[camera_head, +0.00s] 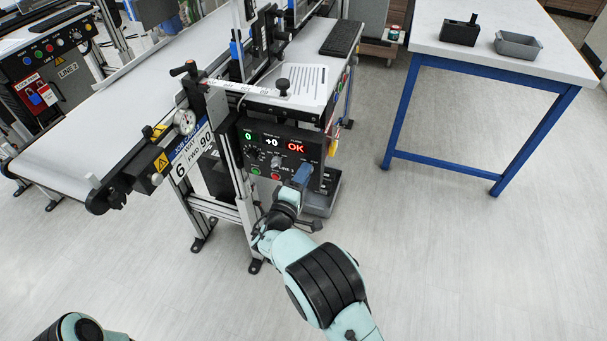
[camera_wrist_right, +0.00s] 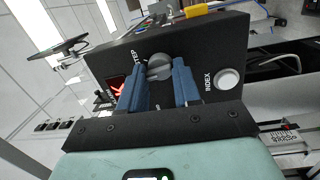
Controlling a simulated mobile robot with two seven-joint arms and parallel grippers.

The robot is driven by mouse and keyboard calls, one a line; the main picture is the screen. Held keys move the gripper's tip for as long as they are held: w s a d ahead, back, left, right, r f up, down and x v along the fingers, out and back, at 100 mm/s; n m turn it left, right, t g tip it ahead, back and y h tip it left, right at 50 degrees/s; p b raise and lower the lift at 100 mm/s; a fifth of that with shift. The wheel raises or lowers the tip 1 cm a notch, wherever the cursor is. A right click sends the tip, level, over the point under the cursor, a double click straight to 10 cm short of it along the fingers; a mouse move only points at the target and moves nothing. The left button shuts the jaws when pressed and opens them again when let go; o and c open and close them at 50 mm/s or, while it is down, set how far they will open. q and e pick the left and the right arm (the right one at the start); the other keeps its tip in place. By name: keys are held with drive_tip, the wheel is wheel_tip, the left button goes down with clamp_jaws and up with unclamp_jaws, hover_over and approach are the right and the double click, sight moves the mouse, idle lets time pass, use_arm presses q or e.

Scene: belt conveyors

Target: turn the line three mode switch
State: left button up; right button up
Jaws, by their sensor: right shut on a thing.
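My right gripper (camera_head: 303,172) is at the panel's right part and hides the knob in the head view. Its blue fingers (camera_wrist_right: 159,84) are shut on the knob, one on each side. My left gripper is out of view; only part of my left arm shows at the bottom left.
A white button (camera_wrist_right: 228,79) labelled INDEX sits right of the knob. A dial gauge (camera_head: 185,121) and a job card (camera_head: 190,155) are on the conveyor's near end. A blue-legged table (camera_head: 480,40) stands at right. The floor between is clear.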

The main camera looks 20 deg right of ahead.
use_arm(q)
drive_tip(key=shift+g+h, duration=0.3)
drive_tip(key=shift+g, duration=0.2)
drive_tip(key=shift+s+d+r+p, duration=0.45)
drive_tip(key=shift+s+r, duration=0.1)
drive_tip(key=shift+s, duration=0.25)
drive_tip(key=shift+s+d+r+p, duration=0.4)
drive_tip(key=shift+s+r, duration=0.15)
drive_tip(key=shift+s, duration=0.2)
use_arm(e)
drive_tip(key=shift+s+f+n, duration=0.1)
drive_tip(key=shift+f+n, duration=0.05)
drive_tip(key=shift+n, duration=1.1)
drive_tip(key=shift+f+n, duration=0.1)
drive_tip(key=shift+n, duration=1.15)
drive_tip(key=o, duration=0.8)
drive_tip(key=shift+o, duration=1.1)
drive_tip(key=shift+t, duration=0.3)
drive_tip(key=shift+r, duration=0.1)
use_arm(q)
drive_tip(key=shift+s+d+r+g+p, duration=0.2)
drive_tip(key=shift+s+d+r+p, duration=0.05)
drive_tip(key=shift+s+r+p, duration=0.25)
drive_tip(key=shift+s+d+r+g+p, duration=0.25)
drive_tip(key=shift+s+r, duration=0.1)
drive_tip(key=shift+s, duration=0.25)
use_arm(e)
drive_tip(key=v, duration=1.3)
drive_tip(key=shift+s, duration=0.15)
drive_tip(key=shift+a, duration=0.1)
